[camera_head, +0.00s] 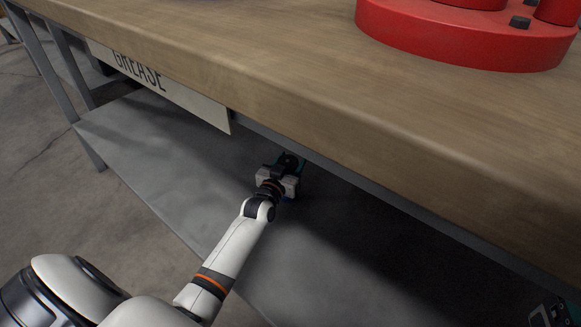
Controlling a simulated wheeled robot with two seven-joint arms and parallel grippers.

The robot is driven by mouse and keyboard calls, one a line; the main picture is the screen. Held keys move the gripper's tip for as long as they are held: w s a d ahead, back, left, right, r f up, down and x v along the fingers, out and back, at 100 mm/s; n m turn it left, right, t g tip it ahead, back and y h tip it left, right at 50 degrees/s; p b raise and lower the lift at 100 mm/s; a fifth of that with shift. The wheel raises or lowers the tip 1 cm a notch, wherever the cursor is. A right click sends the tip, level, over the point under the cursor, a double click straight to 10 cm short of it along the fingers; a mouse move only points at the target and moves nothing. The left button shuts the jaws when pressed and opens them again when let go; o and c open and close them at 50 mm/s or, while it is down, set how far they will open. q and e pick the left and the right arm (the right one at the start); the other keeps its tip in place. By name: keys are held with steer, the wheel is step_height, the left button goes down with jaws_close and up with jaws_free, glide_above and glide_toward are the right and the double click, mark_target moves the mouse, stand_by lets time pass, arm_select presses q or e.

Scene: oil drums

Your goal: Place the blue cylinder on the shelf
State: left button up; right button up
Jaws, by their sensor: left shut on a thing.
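My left arm reaches under the tabletop, and my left gripper (288,168) is over the grey metal lower shelf (160,150). I cannot tell whether the cylinder touches the shelf. My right gripper (549,315) shows only in part at the bottom right corner, dark and cut off, so its fingers cannot be made out.
The thick wooden tabletop (260,60) overhangs the shelf closely. A sign reading GREASE (150,80) hangs from its edge. A red round object (460,35) stands on top. Grey legs (50,70) stand at left. The shelf left of the gripper is clear; its right is in dark shadow.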

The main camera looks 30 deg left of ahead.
arm_select(q)
steer(key=shift+r, duration=0.15)
steer(key=o, duration=1.2)
steer(key=shift+f, duration=0.2)
steer(key=o, duration=0.4)
steer(key=shift+c, duration=0.2)
